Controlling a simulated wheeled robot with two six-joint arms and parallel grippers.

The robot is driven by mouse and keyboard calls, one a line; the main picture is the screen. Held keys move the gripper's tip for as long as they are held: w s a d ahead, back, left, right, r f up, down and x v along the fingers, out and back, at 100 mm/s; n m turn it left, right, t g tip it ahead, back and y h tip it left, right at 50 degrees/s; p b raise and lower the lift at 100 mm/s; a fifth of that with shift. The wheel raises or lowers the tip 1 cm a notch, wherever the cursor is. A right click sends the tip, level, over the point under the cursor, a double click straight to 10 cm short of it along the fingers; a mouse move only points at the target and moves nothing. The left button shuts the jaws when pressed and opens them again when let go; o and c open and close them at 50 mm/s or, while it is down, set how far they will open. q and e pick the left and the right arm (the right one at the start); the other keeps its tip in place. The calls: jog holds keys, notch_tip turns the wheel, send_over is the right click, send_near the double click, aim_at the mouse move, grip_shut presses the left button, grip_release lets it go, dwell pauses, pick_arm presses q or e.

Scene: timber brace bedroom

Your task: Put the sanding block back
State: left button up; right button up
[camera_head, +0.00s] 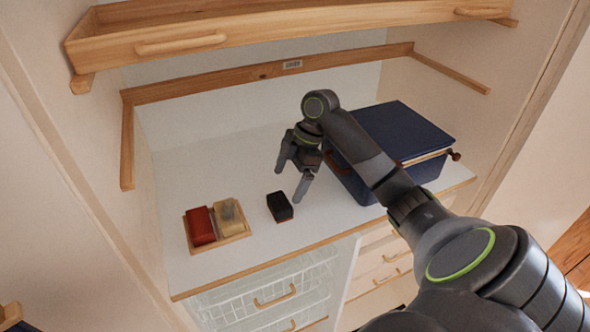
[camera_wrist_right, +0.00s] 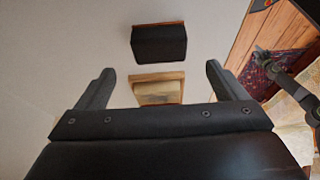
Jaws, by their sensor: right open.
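A small black block with a thin brown base, which looks like the sanding block (camera_head: 280,206), lies on the white shelf (camera_head: 250,238) right of a small wooden tray (camera_head: 237,238). It also shows in the right wrist view (camera_wrist_right: 158,46), ahead of the fingers and between their lines. The tray, partly hidden by the gripper in that view (camera_wrist_right: 160,76), holds a red block (camera_head: 201,226) and a tan piece (camera_head: 230,217). My right gripper (camera_head: 293,174) is open and empty above the shelf, just behind and right of the black block, apart from it.
A dark blue box (camera_head: 400,125) stands right of my right gripper, partly behind my arm. A wooden drawer front (camera_head: 290,33) overhangs above. Wooden rails run along the walls. Wire baskets (camera_head: 265,295) and drawers sit below the shelf. The shelf's back left is clear.

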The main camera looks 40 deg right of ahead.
jog(key=shift+b+v, duration=0.5)
jog(key=shift+v, duration=1.8)
